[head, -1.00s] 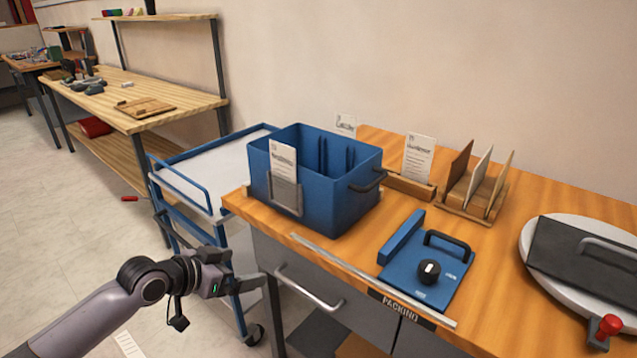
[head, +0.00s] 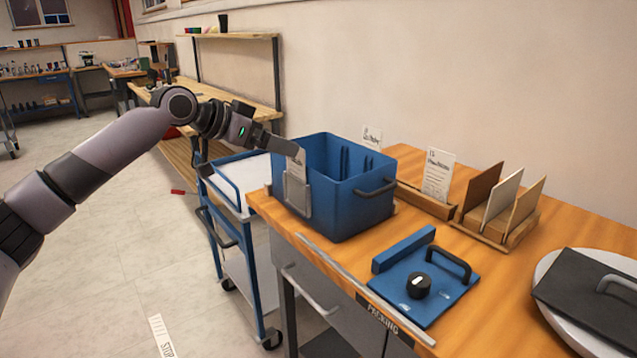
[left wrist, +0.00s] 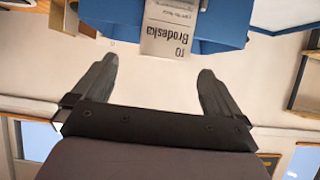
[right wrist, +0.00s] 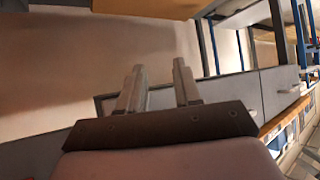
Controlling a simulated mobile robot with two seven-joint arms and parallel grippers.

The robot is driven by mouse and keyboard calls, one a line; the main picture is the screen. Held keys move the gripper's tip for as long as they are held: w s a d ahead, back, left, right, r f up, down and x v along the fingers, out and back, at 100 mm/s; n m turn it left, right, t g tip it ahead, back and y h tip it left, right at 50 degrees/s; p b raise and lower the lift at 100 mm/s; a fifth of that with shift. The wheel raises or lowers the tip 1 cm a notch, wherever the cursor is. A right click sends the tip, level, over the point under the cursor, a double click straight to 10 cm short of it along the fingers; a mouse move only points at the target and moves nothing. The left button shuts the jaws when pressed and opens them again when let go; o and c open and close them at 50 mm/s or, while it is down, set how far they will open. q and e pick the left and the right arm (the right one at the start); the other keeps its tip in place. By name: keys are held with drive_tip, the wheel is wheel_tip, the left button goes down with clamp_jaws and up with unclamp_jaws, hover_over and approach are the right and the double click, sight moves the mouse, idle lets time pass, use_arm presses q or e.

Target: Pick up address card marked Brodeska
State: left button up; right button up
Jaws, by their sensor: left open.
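The address card (left wrist: 168,30) marked Brodeska shows upside down in the left wrist view, its name readable. In the head view this white card (head: 297,166) stands in a grey holder (head: 297,197) on the front left face of the blue bin (head: 355,205). My left gripper (head: 284,147) is at the card's upper edge in the head view, partly covering it. In the left wrist view my left gripper (left wrist: 156,72) is open, and the card lies just beyond its fingertips, roughly centred. My right gripper (right wrist: 157,68) is partly open and empty, away from the card.
A blue fixture (head: 425,290) with a black knob sits in front. A blue cart (head: 240,255) is left of the bench.

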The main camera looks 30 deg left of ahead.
sight(295, 167)
use_arm(q)
drive_tip(key=x, duration=0.6)
drive_tip(key=shift+w+a+f+p, duration=0.2)
drive_tip(key=shift+w+p, duration=0.2)
drive_tip(key=shift+w, duration=0.05)
drive_tip(key=c, duration=1.3)
